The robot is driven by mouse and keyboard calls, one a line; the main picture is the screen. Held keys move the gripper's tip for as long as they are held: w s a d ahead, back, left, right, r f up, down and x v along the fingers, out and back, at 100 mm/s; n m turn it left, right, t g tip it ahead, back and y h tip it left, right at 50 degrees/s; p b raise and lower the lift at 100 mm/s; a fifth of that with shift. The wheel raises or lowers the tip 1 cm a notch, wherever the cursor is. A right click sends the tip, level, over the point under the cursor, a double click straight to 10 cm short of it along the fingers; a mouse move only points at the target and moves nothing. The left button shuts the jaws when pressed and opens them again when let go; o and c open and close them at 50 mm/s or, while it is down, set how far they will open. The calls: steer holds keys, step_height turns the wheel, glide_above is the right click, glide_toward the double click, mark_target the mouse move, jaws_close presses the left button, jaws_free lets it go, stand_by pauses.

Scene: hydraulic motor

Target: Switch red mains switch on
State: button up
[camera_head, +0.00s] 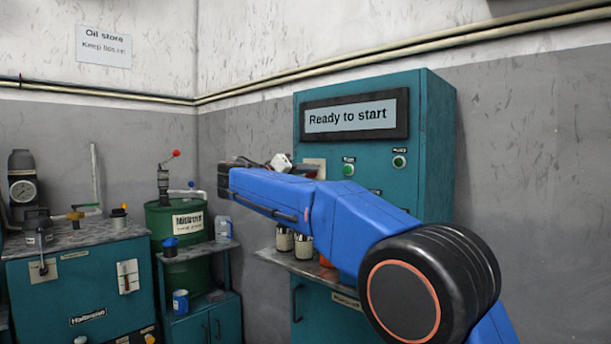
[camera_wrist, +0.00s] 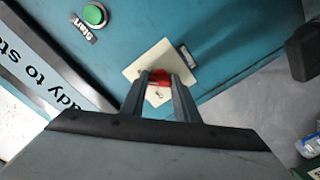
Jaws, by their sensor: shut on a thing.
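The red mains switch (camera_wrist: 159,78) sits on a cream plate (camera_wrist: 151,57) on the teal cabinet front in the wrist view. My gripper (camera_wrist: 161,80) is at the switch, with its two dark fingers on either side of the red handle and shut on it. The fingers cover part of the handle, so its exact position is hard to read. In the head view, part of the cream plate (camera_head: 314,167) shows behind my blue arm, and the red handle is hidden there. The display (camera_head: 350,116) on the teal cabinet (camera_head: 435,140) reads "Ready to start".
A green Start button (camera_wrist: 94,14) is beside the plate; it also shows in the head view (camera_head: 348,170). Another green button (camera_head: 399,161) is to its right. A shelf (camera_head: 310,266) with cans is below my arm. A green drum (camera_head: 170,225) stands at left.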

steer(key=shift+f, duration=0.1)
steer(key=o, duration=1)
steer(key=shift+o, duration=0.2)
steer(key=shift+s+a, duration=0.1)
steer(key=v, duration=1.7)
steer(key=shift+s+a, duration=0.15)
steer(key=shift+a, duration=0.05)
